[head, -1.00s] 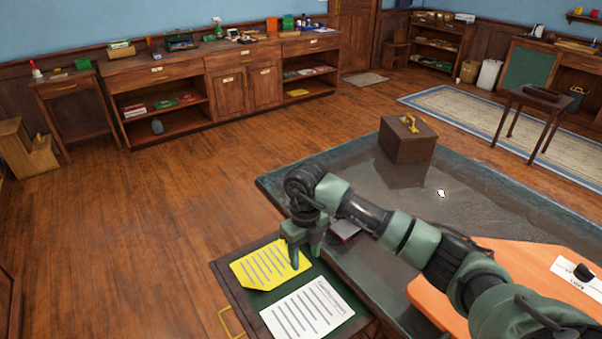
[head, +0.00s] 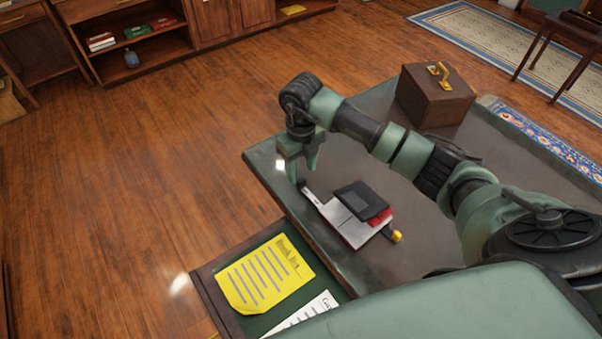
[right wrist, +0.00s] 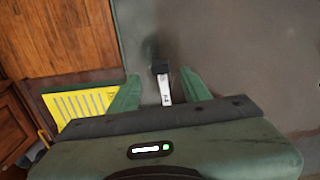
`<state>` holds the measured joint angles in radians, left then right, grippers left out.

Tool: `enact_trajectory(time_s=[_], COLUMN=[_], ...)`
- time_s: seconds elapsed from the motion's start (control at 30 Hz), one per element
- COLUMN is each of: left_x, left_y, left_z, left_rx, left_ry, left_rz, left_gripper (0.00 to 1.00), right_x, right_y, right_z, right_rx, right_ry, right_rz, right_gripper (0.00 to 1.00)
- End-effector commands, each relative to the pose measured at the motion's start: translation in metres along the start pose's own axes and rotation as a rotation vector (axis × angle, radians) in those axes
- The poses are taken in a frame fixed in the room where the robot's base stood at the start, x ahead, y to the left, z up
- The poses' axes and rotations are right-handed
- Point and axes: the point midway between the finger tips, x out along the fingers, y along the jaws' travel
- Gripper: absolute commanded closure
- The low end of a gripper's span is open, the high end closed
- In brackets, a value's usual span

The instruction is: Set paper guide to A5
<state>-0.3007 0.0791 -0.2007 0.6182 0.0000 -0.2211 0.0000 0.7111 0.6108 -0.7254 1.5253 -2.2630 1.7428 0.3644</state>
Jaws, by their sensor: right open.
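A hole-punch-like device (head: 348,228) with a pale base, black top, red part and yellow knob lies on the dark table. A thin strip with a black end, which looks like the paper guide (head: 311,196), sticks out from its left side. In the right wrist view the white guide strip (right wrist: 164,90) carries a small mark that looks like A4. My right gripper (head: 303,172) is open just above the black end. In the right wrist view its fingers (right wrist: 161,90) appear on either side of the strip, apart from it. My left gripper is out of view.
An open drawer (head: 208,288) below the table's left edge holds a yellow sheet (head: 262,274) and a white sheet (head: 308,314). A brown box (head: 437,100) with a brass handle stands at the table's back. The tabletop between device and box is partly covered by my arm.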

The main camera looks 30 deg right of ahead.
Motion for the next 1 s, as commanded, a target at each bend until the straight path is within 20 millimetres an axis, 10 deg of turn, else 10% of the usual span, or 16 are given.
enact_trajectory(time_s=[0.3, 0.67, 0.87, 1.0], left_x=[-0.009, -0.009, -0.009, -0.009], left_y=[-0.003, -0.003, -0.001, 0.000], left_z=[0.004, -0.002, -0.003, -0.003], left_rx=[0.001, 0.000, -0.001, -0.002], left_ry=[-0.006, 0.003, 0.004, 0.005], left_rz=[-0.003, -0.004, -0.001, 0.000], left_gripper=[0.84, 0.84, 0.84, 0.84], right_x=[0.047, 0.056, 0.056, 0.055], right_y=[0.000, 0.000, 0.000, -0.001], right_z=[-0.001, 0.000, 0.000, 0.000], right_rx=[0.002, 0.001, 0.001, 0.001], right_ry=[0.003, 0.000, 0.000, 0.000], right_rz=[0.001, -0.001, -0.001, -0.001], right_gripper=[0.53, 0.53, 1.00, 1.00])
